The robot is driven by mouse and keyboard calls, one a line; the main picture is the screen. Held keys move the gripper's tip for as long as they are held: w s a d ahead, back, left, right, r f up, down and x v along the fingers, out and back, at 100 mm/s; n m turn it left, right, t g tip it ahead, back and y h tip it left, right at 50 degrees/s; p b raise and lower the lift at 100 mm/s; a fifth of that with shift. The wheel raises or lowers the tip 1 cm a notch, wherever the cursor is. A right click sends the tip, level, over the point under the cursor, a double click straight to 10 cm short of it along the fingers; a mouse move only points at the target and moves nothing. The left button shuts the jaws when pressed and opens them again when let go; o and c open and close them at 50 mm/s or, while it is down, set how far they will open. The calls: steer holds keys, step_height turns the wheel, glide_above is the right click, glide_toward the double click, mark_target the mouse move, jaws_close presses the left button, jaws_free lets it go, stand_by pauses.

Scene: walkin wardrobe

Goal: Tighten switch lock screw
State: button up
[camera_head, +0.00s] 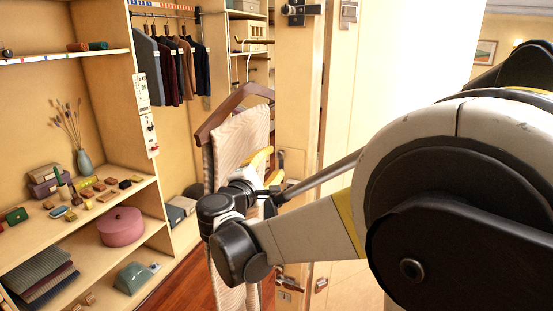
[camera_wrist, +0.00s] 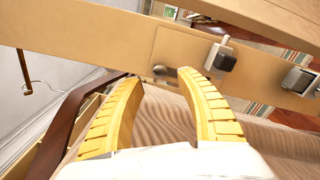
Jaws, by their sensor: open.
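My gripper (camera_wrist: 160,78) has its two yellow ribbed fingers spread apart, with nothing visibly held between them. It also shows in the head view (camera_head: 265,165), partly hidden by my arm, beside a cream upright door post (camera_head: 293,110). In the wrist view a cream plate (camera_wrist: 185,50) is on the board ahead, with a small dark metal piece (camera_wrist: 160,70) between the fingertips; I cannot tell whether it is a screw. A white switch panel (camera_head: 142,92) and a second one (camera_head: 150,135) are on the shelf side at left. No lock screw can be made out on them.
A striped garment (camera_head: 228,150) on a brown hanger (camera_head: 235,108) hangs close beside my gripper. Metal latches (camera_wrist: 220,55) sit right of the fingers. Shelves with a pink round box (camera_head: 121,227) and a vase (camera_head: 85,162) stand at left.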

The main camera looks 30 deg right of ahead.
steer(key=v, duration=0.7)
steer(key=shift+s+a, duration=0.25)
steer(key=shift+a, duration=0.05)
